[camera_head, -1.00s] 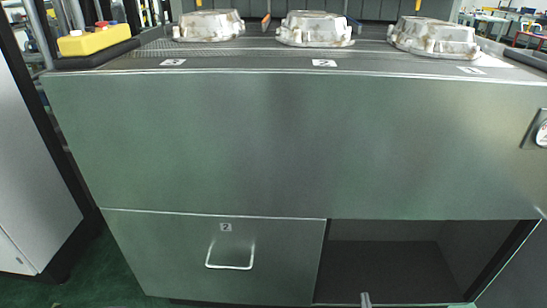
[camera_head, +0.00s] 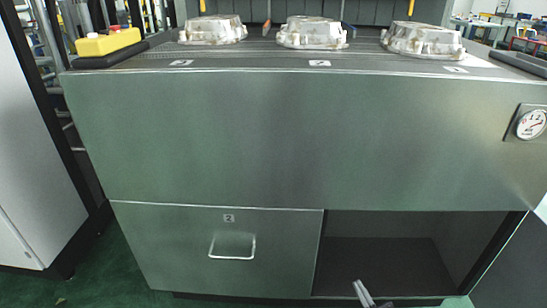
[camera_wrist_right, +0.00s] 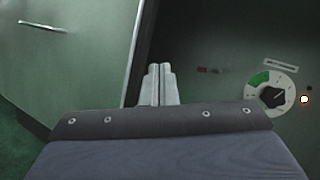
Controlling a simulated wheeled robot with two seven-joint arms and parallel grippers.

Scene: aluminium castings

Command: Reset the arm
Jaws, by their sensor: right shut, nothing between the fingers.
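My right gripper (camera_head: 363,293) shows at the bottom edge of the head view, in front of the open lower compartment (camera_head: 385,262) of the metal cabinet. In the right wrist view my right gripper (camera_wrist_right: 160,68) has its two fingers together with nothing between them. My left gripper is not in view. In the right wrist view, a round dial (camera_wrist_right: 271,96) with a green sector and a dark knob is to the right of the fingers.
The cabinet (camera_head: 290,135) has a closed drawer front (camera_head: 180,250) with a handle (camera_head: 232,247). Several castings (camera_head: 312,33) stand on top. A yellow control box (camera_head: 108,42) is at the upper left. A gauge (camera_head: 531,124) is at the right. An open door (camera_head: 515,265) stands at the lower right.

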